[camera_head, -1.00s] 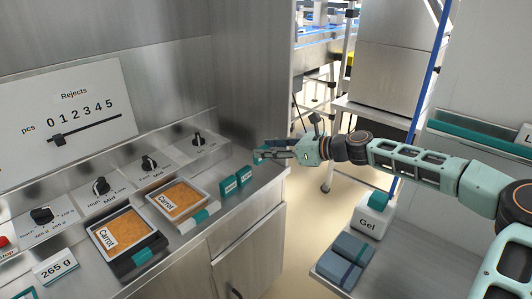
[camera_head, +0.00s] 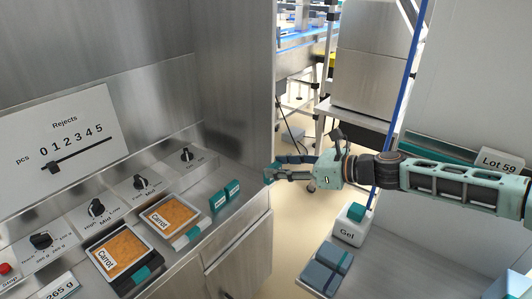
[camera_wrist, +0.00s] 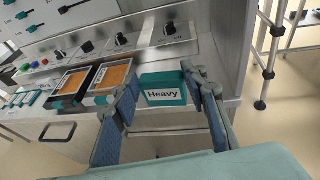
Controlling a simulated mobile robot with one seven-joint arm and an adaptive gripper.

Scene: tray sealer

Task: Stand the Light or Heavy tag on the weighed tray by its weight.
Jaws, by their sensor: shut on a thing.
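My gripper (camera_head: 272,174) is shut on a teal tag with a white label reading "Heavy" (camera_wrist: 166,95), which sits between the fingertips in the wrist view. In the head view the gripper is past the counter's right edge, with a bit of teal at its tips. Two carrot trays lie on the counter: one in a black holder (camera_head: 104,240) and one in a light holder (camera_head: 151,207). Each holder has a teal piece at its front. A "265 g" sign (camera_head: 62,287) stands near the black-held tray, cut off by the frame's bottom edge.
Two teal tags (camera_head: 217,201) (camera_head: 233,188) stand on the counter right of the trays, their labels too small to read. Black knobs (camera_head: 96,207) line the panel behind. A Gel container (camera_head: 350,225) and blue packs (camera_head: 327,268) are at right. Open floor lies between.

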